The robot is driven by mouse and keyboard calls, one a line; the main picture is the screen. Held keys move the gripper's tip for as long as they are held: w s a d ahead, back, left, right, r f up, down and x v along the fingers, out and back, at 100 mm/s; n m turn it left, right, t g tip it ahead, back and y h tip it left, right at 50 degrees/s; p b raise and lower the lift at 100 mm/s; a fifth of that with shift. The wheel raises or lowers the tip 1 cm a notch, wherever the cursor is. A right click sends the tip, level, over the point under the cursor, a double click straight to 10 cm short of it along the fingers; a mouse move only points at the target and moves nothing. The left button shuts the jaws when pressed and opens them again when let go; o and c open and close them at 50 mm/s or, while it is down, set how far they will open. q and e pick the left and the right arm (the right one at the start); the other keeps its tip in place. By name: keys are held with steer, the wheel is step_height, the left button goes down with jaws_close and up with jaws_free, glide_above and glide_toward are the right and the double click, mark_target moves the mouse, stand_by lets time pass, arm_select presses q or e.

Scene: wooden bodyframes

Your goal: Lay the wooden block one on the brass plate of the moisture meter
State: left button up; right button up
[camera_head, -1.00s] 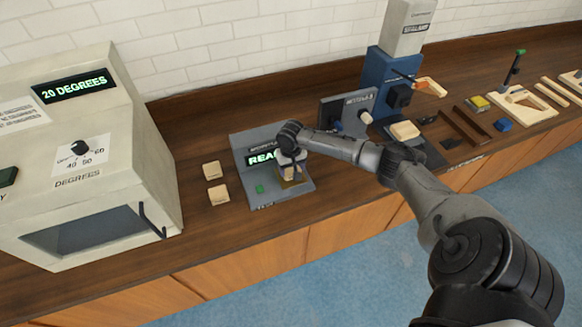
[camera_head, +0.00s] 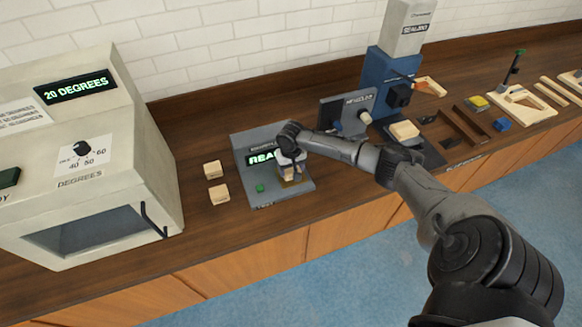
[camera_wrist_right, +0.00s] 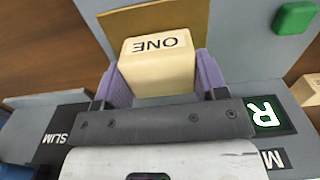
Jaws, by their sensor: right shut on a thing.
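The wooden block one (camera_wrist_right: 157,66), a pale block marked ONE, sits between the purple fingers of my right gripper (camera_wrist_right: 160,75), which is shut on it. The brass plate (camera_wrist_right: 150,20) of the moisture meter shows just beyond the block in the right wrist view. In the head view my right gripper (camera_head: 291,168) is low over the plate (camera_head: 297,182) on the grey moisture meter (camera_head: 268,195), whose lit display is partly covered by my arm. I cannot tell whether the block touches the plate. My left gripper is not in view.
Two pale blocks (camera_head: 212,169) (camera_head: 219,194) lie left of the meter. A green button (camera_head: 260,188) is on the meter's base. An oven-like cabinet (camera_head: 90,160) stands at the left. Right of the meter stand a grey device (camera_head: 347,110) and a blue machine (camera_head: 388,80).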

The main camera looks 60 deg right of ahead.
steer(key=o, duration=1)
step_height(320, 180, up, 14)
steer(key=shift+p, duration=0.3)
steer(key=shift+f, duration=0.1)
stand_by(0.6)
